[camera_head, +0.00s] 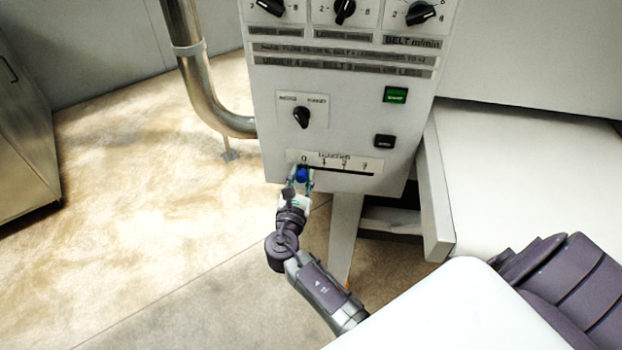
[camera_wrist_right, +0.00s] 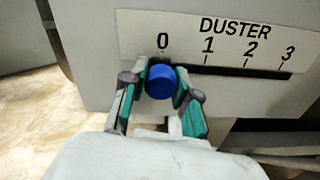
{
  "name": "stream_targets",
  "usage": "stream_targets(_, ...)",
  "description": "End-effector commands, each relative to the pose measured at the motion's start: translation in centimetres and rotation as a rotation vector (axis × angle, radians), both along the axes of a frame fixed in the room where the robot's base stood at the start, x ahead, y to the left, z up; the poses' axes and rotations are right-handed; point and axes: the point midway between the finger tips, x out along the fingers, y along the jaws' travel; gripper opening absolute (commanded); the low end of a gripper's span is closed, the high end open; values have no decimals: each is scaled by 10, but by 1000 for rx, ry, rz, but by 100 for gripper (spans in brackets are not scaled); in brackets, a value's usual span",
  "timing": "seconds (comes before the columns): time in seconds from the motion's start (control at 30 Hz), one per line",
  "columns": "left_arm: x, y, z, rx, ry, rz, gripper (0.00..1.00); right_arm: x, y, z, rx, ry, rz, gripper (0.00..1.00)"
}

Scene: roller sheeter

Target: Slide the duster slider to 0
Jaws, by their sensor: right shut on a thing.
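The duster slider is a blue round knob (camera_wrist_right: 161,82) on a dark horizontal slot under a label reading DUSTER with 0, 1, 2 and 3. In the right wrist view the knob sits at the left end of the slot, below the 0. My right gripper (camera_wrist_right: 160,90) has its teal fingers on both sides of the knob and is shut on it. In the head view the knob (camera_head: 302,174) shows at the left end of the slot, with my right gripper (camera_head: 301,183) at it from below. My left gripper is not in view.
The control panel (camera_head: 345,100) carries dials above, a rotary switch (camera_head: 301,117), a green button (camera_head: 395,95) and a black button (camera_head: 384,141). A metal pipe (camera_head: 200,85) stands to its left. A white machine surface (camera_head: 530,170) lies to the right.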

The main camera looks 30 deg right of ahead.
Motion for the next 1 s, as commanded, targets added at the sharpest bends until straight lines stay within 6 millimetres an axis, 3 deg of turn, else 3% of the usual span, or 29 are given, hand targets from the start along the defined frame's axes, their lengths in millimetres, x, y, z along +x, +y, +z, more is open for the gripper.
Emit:
stream_targets(0.17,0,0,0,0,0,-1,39,2,4,2,3,-3,12,0)
stream_targets(0.2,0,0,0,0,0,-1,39,2,4,2,3,-3,12,34)
stream_targets(0.33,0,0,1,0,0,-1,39,1,4,2,3,-3,11,55)
stream_targets(0.73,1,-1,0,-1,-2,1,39,-5,7,0,2,0,8,55)
stream_targets(1.0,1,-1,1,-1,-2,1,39,-44,41,0,4,1,9,55)
